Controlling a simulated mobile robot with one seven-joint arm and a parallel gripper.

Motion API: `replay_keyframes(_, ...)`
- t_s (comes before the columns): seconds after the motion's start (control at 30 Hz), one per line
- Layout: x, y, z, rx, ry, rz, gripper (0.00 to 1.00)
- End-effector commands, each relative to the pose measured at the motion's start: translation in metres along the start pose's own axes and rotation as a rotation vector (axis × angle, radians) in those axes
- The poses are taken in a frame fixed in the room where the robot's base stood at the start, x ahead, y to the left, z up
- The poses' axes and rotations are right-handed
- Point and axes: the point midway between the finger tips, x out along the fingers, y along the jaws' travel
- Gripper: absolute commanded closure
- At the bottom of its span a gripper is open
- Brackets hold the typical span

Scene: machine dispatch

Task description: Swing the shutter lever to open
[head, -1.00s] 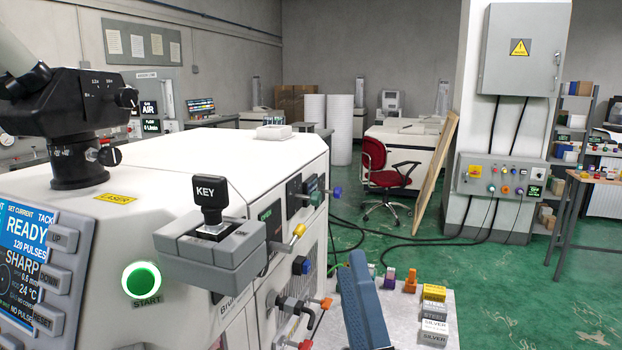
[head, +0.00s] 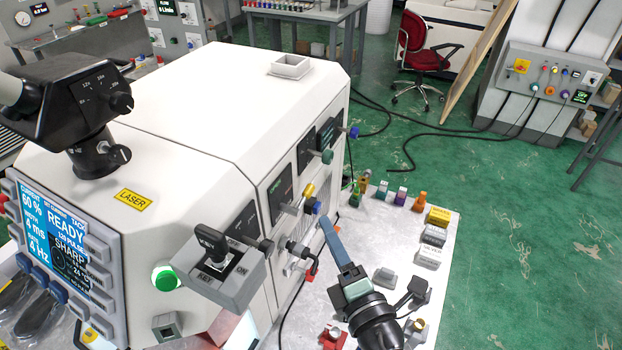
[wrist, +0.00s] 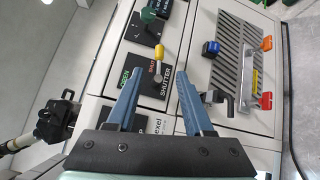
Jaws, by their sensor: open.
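The shutter lever has a yellow knob and a metal shaft; its knob (wrist: 159,52) shows in the wrist view on a black plate (wrist: 150,88) marked SHUTTER. In the head view the yellow knob (head: 309,190) stands out from the side of the white machine (head: 215,100). My gripper (wrist: 160,78) is open, with its blue fingers to either side of the lever's line in the wrist picture. The lever lies beyond the fingertips, and nothing is held. In the head view my gripper (head: 326,222) is right of the lever and below it; contact is not visible.
A blue knob (wrist: 210,48) and a dark crank handle (wrist: 222,100) are right of the lever in the wrist view. A green knob (wrist: 148,15) is above it. A key switch box (head: 220,280) juts from the machine. A pale table (head: 440,250) carries several small blocks.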

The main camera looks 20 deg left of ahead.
Motion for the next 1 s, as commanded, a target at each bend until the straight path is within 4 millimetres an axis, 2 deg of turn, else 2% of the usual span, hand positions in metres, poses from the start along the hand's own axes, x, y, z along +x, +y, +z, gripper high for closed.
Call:
replay_keyframes(0.3,0.066,0.003,0.000,-0.003,0.004,0.003,0.48)
replay_keyframes(0.5,0.099,0.002,-0.001,-0.003,0.003,0.003,0.48)
replay_keyframes(0.7,0.115,0.001,-0.001,-0.001,0.002,0.003,0.48)
replay_keyframes(1.0,0.117,0.001,0.000,-0.001,0.000,0.002,0.48)
